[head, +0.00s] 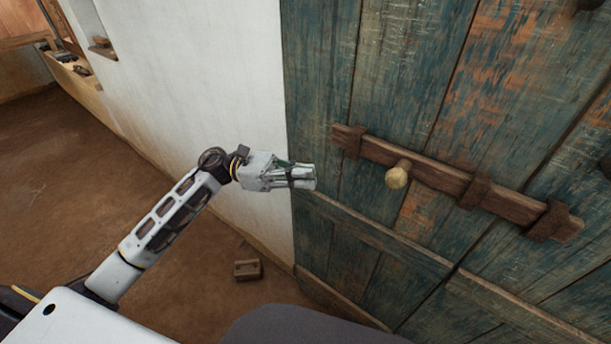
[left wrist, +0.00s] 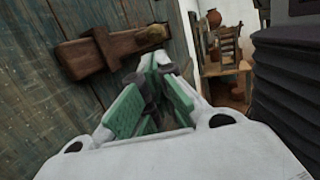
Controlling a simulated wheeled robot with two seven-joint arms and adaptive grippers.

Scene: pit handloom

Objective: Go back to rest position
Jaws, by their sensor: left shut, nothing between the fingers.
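My left gripper (head: 303,176) is shut and empty, in front of the left part of a weathered blue-green plank door (head: 400,70). Its green-padded fingers also show in the left wrist view (left wrist: 155,75). The gripper is apart from the wooden slide bolt (head: 440,178) and its round knob (head: 397,176), which lie to its right in the head view. The bolt runs through several dark brackets. In the left wrist view the bolt (left wrist: 85,52) and knob (left wrist: 151,37) appear beyond the fingers. My right gripper is in neither view.
A white wall (head: 210,100) stands left of the door. A small wooden block (head: 247,270) lies on the brown earth floor (head: 60,190), which is mostly clear at left. The left wrist view shows wooden furniture (left wrist: 226,55) and a clay pot (left wrist: 214,18) in the background.

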